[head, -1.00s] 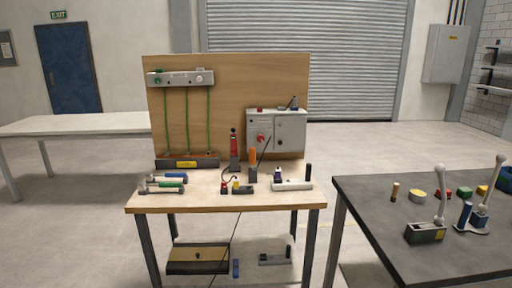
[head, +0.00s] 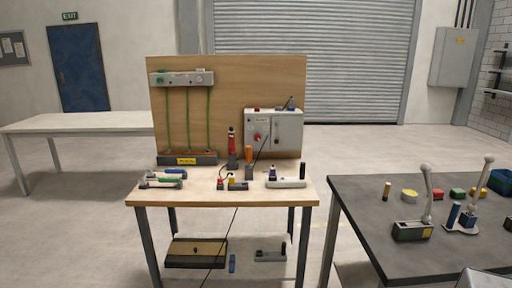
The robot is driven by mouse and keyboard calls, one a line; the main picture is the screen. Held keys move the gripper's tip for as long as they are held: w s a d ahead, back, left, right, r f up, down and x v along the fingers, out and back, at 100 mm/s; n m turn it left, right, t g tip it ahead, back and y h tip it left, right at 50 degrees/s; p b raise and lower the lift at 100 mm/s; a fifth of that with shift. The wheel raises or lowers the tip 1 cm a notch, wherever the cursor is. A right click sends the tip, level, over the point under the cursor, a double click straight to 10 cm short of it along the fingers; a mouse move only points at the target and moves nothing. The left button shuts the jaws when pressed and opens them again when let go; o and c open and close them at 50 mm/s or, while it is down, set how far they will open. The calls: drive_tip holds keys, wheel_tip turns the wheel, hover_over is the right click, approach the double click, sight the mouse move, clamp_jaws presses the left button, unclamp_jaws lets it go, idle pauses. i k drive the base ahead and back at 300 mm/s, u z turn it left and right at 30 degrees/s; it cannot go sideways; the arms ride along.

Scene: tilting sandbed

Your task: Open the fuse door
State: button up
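A grey control box (head: 262,126) is mounted on the right part of the wooden back panel (head: 228,85), above the workbench. Its front has two parts; the right part looks like a plain grey door (head: 289,130), and it appears closed. I cannot tell for sure that this is the fuse door. A red knob (head: 257,138) sits on the left part of the box. A dark lever-like piece (head: 290,103) stands on top of the box. My gripper is not in view.
The workbench (head: 150,195) holds several tools and fixtures in front of the panel, including a red-topped post (head: 232,145) and an orange-topped post (head: 249,155). A dark table (head: 370,215) with several small items stands at right. Open floor lies between them and in front.

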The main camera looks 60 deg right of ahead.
sight(287, 134)
drive_tip(key=u, duration=0.15)
drive_tip(key=k, duration=1.35)
drive_tip(key=z, duration=1.05)
drive_tip(key=i, duration=1.05)
drive_tip(key=u, duration=0.2)
